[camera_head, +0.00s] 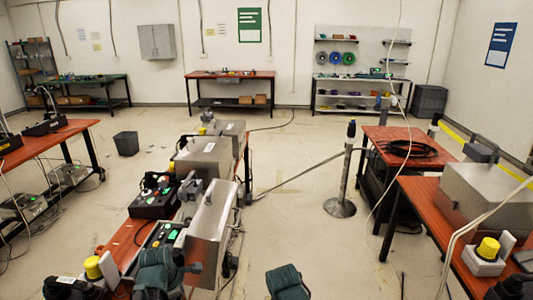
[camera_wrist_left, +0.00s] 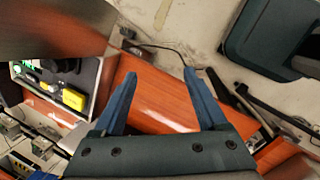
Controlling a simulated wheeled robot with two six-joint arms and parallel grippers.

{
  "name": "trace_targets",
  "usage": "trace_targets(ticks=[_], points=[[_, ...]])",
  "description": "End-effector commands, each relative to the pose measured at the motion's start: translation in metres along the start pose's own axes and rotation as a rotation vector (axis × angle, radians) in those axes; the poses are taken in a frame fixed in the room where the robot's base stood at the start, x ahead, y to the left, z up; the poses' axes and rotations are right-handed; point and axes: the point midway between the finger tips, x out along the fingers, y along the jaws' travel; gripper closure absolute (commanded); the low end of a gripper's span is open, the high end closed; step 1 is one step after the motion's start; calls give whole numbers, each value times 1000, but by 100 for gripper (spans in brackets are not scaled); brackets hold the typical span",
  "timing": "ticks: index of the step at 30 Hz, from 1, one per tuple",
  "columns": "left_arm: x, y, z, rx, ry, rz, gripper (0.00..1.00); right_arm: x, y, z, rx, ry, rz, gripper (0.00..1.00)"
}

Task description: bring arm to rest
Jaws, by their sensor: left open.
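My left gripper (camera_wrist_left: 160,73) shows in the left wrist view with its two blue fingers spread apart and nothing between them. It is above the orange-red bench top (camera_wrist_left: 160,108). In the head view, dark teal parts of my left arm (camera_head: 165,272) show at the bottom, left of centre, beside the bench; its fingertips cannot be made out there. Another dark teal part of mine (camera_head: 287,282) shows at the bottom centre. No right gripper fingers are in view.
Black devices with green lights (camera_head: 155,198) and grey metal boxes (camera_head: 203,155) crowd the bench beside my left arm. A metal post (camera_head: 345,170) stands on the floor. A red table (camera_head: 400,135) with coiled black cable is at right. Floor between is open.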

Motion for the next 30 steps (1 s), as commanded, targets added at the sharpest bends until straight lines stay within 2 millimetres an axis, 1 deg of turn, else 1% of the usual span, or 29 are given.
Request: trace_targets(ticks=[1,2,3,5,9,11,12,15,18,21,24,27,30], points=[[1,-13,16,156,8,-21,25,0,0,0,0,0,0,50],[2,-21,24,257,14,-35,25,0,0,0,0,0,0,50],[2,-31,34,395,19,-54,25,0,0,0,0,0,0,50],[3,-46,48,601,26,-84,25,0,0,0,0,0,0,50],[3,-83,78,1077,29,-157,25,0,0,0,0,0,0,50],[2,-99,89,1281,26,-190,25,0,0,0,0,0,0,50],[1,-109,95,1413,21,-213,25,0,0,0,0,0,0,50],[-1,-132,108,1717,6,-267,25,0,0,0,0,0,0,50],[-3,-151,118,1967,-13,-316,25,0,0,0,0,0,0,50],[-5,-165,124,2150,-32,-354,25,0,0,0,0,0,0,50],[-7,-173,127,2263,-45,-378,25,0,0,0,0,0,0,50],[-7,-176,128,2315,-52,-390,25,0,0,0,0,0,0,50],[-8,-177,128,2328,-55,-393,25,0,0,0,0,0,0,50]])
